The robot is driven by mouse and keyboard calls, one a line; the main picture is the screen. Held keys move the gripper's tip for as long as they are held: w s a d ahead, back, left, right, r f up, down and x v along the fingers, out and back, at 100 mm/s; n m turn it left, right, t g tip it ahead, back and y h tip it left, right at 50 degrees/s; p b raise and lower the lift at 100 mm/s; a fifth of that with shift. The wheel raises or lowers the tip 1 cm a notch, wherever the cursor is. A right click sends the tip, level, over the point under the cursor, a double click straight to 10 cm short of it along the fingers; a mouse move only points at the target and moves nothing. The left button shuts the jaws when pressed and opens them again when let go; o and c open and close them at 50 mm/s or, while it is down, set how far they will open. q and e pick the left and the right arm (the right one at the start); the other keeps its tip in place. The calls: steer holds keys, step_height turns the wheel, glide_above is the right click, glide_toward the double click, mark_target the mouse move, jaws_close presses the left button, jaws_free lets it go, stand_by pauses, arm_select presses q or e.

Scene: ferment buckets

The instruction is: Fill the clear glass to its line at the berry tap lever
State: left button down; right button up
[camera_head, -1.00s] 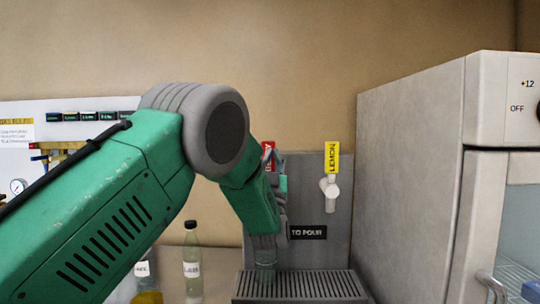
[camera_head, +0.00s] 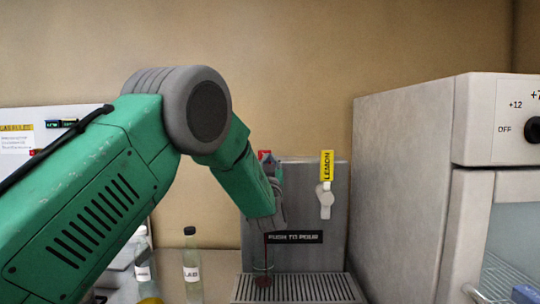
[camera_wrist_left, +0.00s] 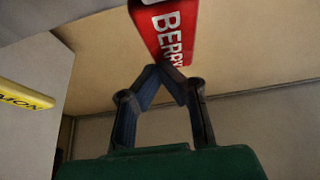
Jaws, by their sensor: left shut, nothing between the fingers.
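The red berry tap lever (camera_head: 265,155) shows behind my left gripper (camera_head: 276,168) on the grey dispenser panel. In the left wrist view the lever (camera_wrist_left: 162,28) reads BERRY. There my left gripper's fingers (camera_wrist_left: 168,70) are shut and empty, with their tips against or very close to the lever's lower end. The clear glass (camera_head: 263,266) stands on the drip tray (camera_head: 318,288) below the berry tap. A thin dark red stream runs down into it, and dark red liquid shows at its bottom. I cannot make out its line. My right gripper is not in view.
The yellow lemon lever (camera_head: 327,165) and its white tap are just right of the berry tap. A large grey cabinet (camera_head: 402,190) stands close on the right. Labelled bottles (camera_head: 192,265) stand left of the tray.

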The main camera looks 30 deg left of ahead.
arm_select(q)
steer(key=a, duration=0.1)
steer(key=w+a+f+b, duration=0.1)
steer(key=shift+a, duration=0.3)
steer(key=shift+s+a, duration=0.1)
steer(key=shift+a, duration=0.05)
steer(key=shift+d, duration=0.3)
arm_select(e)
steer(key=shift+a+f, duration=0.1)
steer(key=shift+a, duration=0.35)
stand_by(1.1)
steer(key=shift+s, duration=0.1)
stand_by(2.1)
